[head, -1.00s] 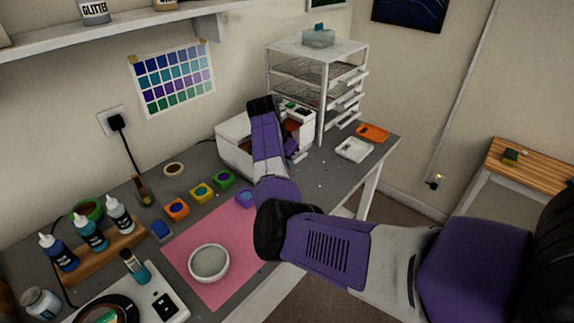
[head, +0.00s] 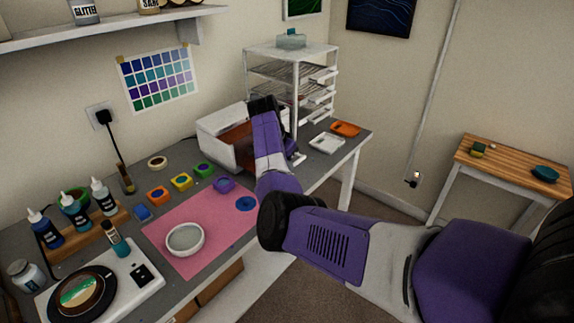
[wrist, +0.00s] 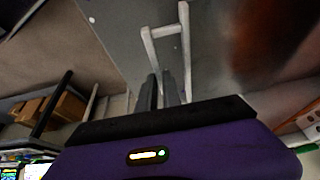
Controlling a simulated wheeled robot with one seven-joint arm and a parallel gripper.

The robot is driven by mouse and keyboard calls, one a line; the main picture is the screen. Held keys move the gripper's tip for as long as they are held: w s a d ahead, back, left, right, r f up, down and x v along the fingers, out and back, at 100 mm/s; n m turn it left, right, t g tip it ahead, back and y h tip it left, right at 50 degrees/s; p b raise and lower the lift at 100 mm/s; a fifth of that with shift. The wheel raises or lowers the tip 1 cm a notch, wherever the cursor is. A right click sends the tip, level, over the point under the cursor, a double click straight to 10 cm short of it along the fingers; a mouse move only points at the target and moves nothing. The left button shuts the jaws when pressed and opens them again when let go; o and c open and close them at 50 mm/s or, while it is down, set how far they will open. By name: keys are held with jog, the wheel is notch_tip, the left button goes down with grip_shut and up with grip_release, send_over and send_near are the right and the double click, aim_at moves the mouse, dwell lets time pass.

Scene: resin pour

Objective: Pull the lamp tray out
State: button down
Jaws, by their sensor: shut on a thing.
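The lamp (head: 218,122) is a white box on the grey bench in the head view, with a reddish-brown inside showing at its open side. My arm crosses in front of it and hides much of the tray. In the wrist view a pale U-shaped handle (wrist: 164,31), which appears to be the lamp tray's, stands out over a grey surface. My gripper (wrist: 162,88) is shut on this handle, its dark fingers close together. How far the tray is out cannot be told.
A white drying rack (head: 291,48) stands just behind the lamp. A white tray (head: 327,143) and an orange tray (head: 346,129) lie to its right. Paint pots and a pink mat (head: 190,258) with a white bowl (head: 185,239) are nearer. Floor is open right of the bench.

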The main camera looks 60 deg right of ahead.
jog(key=shift+r, duration=0.1)
jog(key=c, duration=1.5)
grip_release()
jog(key=b+v, duration=0.1)
jog(key=v, duration=0.6)
jog(key=shift+w+a+r, duration=0.1)
jog(key=shift+a+r, duration=0.1)
jog(key=shift+r, duration=0.15)
